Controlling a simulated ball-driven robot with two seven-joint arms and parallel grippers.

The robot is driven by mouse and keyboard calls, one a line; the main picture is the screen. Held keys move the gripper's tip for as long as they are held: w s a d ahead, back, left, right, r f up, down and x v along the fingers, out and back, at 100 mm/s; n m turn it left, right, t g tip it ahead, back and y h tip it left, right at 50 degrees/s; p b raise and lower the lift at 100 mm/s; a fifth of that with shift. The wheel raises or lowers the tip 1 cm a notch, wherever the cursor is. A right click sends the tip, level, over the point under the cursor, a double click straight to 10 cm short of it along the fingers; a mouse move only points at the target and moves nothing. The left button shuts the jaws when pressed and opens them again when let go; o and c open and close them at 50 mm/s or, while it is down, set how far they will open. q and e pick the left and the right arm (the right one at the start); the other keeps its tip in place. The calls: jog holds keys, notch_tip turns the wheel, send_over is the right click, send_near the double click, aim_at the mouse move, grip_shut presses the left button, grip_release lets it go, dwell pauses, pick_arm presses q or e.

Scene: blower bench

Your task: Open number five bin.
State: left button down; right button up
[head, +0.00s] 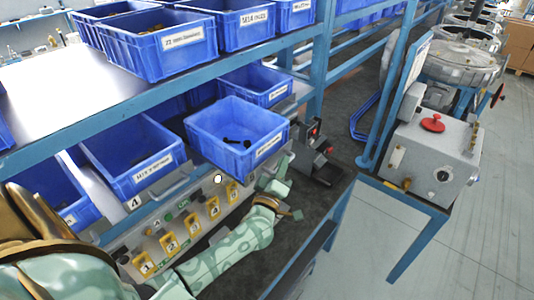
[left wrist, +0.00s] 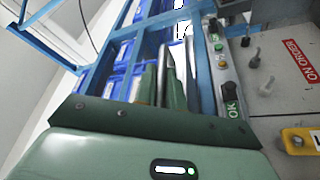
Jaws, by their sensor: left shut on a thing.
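A blue bin (head: 205,152) with a few dark pieces inside sticks out beyond its neighbours on the lower shelf, its front label too small to read. The shelf-edge plate "4" (head: 134,203) is below the bin to its left. I see no number five plate under the sticking-out bin. My left gripper (head: 284,168) is at that bin's front right lower corner, shut; what lies between the fingers is mostly hidden. In the left wrist view the fingers (left wrist: 160,85) point toward the rack and its blue bins. My right gripper is not in view.
A panel with several yellow numbered tags (head: 190,226) runs below the lower shelf. A dark device (head: 318,160) stands on the bench right of the bin. A grey control box with a red button (head: 433,123) is farther right.

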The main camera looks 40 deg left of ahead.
pick_arm(q)
jog(key=shift+s+d, duration=0.1)
jog(key=shift+d, duration=0.85)
jog(key=c, duration=1.5)
grip_release()
jog(key=b+v, duration=0.1)
jog(key=v, duration=1.5)
jog(key=shift+s+b, duration=0.15)
jog(key=shift+b, duration=0.2)
jog(key=shift+f, duration=0.1)
